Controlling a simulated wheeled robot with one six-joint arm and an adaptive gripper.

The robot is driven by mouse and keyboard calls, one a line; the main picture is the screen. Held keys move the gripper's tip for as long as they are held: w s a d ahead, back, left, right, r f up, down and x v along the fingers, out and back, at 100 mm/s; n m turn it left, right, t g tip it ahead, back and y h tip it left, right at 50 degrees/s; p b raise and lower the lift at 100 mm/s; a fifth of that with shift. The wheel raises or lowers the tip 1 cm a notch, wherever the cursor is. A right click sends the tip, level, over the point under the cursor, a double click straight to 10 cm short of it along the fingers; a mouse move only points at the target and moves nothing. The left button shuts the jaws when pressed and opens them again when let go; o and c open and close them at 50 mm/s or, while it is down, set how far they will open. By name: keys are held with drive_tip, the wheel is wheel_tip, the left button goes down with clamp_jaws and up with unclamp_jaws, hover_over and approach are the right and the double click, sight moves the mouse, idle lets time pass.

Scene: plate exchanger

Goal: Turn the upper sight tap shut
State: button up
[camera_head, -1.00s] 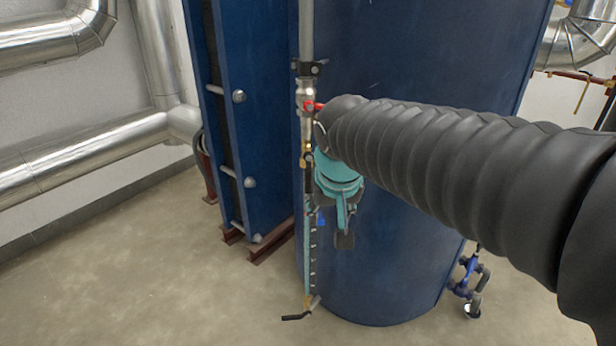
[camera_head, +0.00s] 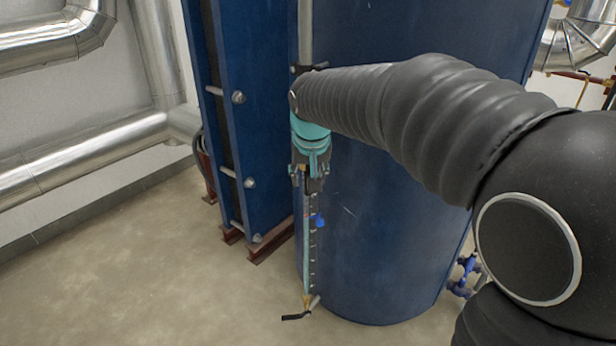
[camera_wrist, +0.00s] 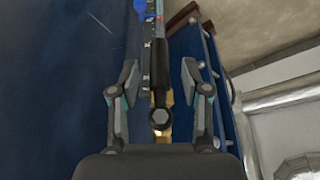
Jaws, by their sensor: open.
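The upper sight tap shows in the wrist view as a black lever (camera_wrist: 159,68) with a bolt head at its near end and brass (camera_wrist: 168,98) partly behind it. The lever lies along the line of the sight glass. My gripper (camera_wrist: 160,82) is open, one finger on each side of the lever, with visible gaps on both sides. In the head view my gripper (camera_head: 308,178) points down at the top of the sight glass (camera_head: 307,245) and hides most of the upper tap.
The big blue tank (camera_head: 400,210) stands right behind the sight glass. A lower tap with a black lever (camera_head: 296,317) sits at the glass's bottom end. A blue piece (camera_head: 319,221) is beside the glass. The plate exchanger (camera_head: 238,120) stands to the left. Floor at left is clear.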

sight(309, 175)
drive_tip(key=shift+w+x, duration=0.2)
drive_tip(key=shift+x, duration=1.4)
drive_tip(key=shift+r, duration=0.1)
clamp_jaws()
